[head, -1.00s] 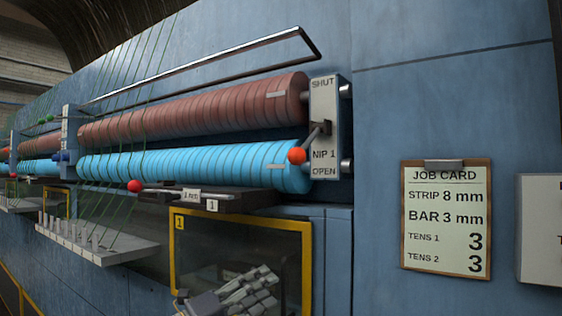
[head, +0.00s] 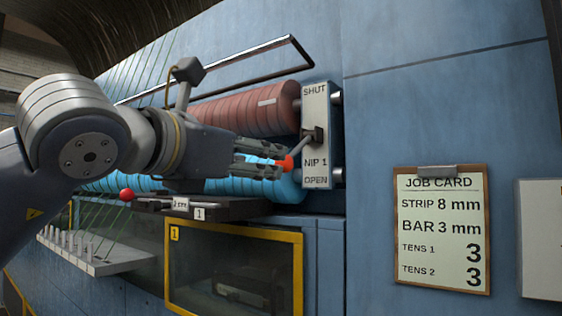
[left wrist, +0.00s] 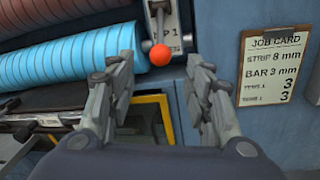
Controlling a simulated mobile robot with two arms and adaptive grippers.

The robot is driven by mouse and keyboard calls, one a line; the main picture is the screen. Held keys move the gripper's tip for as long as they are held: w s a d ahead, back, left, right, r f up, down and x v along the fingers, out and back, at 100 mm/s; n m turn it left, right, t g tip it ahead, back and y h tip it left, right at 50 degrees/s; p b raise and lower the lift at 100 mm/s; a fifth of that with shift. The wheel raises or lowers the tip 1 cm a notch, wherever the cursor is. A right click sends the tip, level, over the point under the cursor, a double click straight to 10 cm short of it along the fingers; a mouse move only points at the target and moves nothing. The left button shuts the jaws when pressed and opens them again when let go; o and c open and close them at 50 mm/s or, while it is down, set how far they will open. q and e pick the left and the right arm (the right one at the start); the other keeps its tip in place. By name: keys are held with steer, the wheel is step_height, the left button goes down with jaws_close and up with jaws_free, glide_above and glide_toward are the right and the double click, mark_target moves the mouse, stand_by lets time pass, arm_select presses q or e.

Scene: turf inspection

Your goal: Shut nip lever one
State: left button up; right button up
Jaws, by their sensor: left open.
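The nip lever one has an orange-red knob (head: 286,162) on a short grey handle that slants down and left from its pivot. Its pale plate (head: 317,172) reads SHUT at the top, NIP 1 and OPEN at the bottom; the knob hangs at the lower, OPEN side. My left gripper (head: 280,163) comes in from the left with its fingers at the knob. In the left wrist view the fingers are open, with the knob (left wrist: 161,55) showing in the gap near the fingertips. I cannot tell whether they touch it. My right gripper is out of view.
A red-brown roller (head: 245,108) lies above a blue roller (head: 240,187), left of the plate. A bar with a red ball (head: 127,194) sits below them. A yellow-framed window (head: 298,265) is lower down. A job card (head: 443,230) hangs at the right.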

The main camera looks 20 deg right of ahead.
mark_target(280, 161)
arm_select(q)
steer(key=p+x, duration=0.4)
steer(key=x, duration=0.5)
steer(key=shift+d, duration=0.1)
steer(key=shift+w+d+f, duration=0.1)
steer(key=shift+w+d, duration=0.15)
steer(key=shift+w, duration=0.05)
steer(key=shift+p, duration=0.3)
jaws_close()
